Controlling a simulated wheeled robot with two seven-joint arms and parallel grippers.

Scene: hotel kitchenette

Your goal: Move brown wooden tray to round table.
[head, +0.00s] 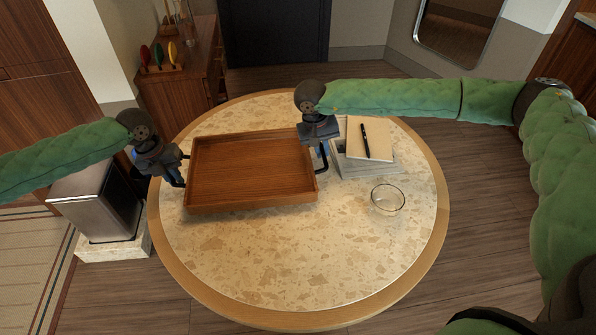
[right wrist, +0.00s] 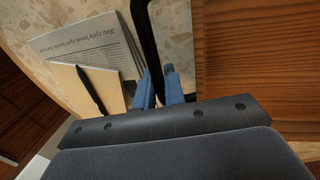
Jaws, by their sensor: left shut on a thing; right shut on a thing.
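The brown wooden tray (head: 250,172) is a shallow rectangle, empty, over the left and back part of the round table (head: 300,262). It looks level; I cannot tell whether its underside touches the tabletop. My left gripper (head: 176,168) is shut on the dark handle at the tray's left end. My right gripper (head: 319,152) is shut on the dark handle at its right end. In the right wrist view, the blue fingers (right wrist: 163,88) pinch the black handle bar (right wrist: 146,38), with the tray's wooden side (right wrist: 255,45) to the right.
The table's front is clear. A metal bin (head: 97,203) stands left of the table.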

